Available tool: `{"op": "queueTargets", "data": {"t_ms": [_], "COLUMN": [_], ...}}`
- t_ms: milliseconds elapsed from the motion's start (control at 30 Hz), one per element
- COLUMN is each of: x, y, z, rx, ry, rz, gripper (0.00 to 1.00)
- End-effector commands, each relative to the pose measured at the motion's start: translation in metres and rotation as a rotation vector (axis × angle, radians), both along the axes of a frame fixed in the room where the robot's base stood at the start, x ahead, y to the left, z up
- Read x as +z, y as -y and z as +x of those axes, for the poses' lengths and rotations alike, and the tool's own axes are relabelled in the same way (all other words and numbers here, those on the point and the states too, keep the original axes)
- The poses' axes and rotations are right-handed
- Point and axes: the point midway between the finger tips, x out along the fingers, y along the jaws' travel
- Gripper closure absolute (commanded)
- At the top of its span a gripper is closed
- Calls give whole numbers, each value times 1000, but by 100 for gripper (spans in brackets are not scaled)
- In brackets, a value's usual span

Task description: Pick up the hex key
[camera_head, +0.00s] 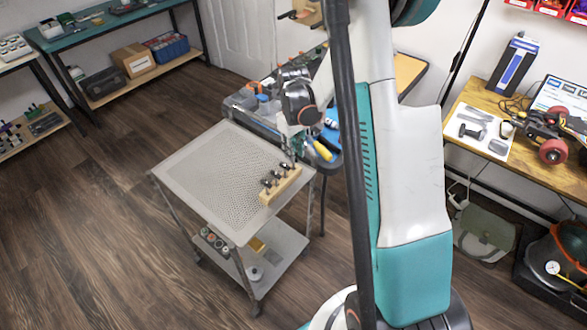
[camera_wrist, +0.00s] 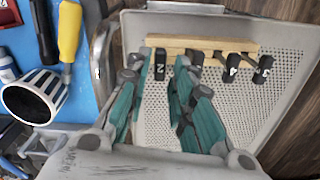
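A light wooden block (camera_head: 281,186) holds several black-handled hex keys upright on the perforated top of a grey cart (camera_head: 205,170). In the wrist view the block (camera_wrist: 205,45) lies across the upper middle. The key marked 2 (camera_wrist: 159,66) stands between my fingers; keys marked 4 (camera_wrist: 231,65) and 5 (camera_wrist: 263,68) stand to the right, and another handle (camera_wrist: 195,58) is partly hidden by my right finger. My gripper (camera_wrist: 160,70) is open with its teal fingertips on either side of key 2, a small gap seeming to show. In the head view my gripper (camera_head: 291,152) is low over the block's far end.
A table with a blue mat (camera_wrist: 85,88) lies beside the cart, bearing a yellow-handled screwdriver (camera_wrist: 68,35) and a striped cup (camera_wrist: 35,97). The rest of the cart top is clear. A wooden desk (camera_head: 540,165) stands at the right.

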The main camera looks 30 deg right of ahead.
Motion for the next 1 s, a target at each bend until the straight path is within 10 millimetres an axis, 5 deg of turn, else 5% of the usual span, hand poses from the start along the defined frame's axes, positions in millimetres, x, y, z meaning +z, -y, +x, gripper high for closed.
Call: {"op": "queueTargets", "data": {"t_ms": [433, 700, 800, 1000], "x": [-52, -55, -55, -55], "y": [0, 0, 0, 0], "z": [0, 0, 0, 0], "rx": [0, 0, 0, 0], "ry": [0, 0, 0, 0], "rz": [0, 0, 0, 0], "gripper": [78, 78, 100, 100]}}
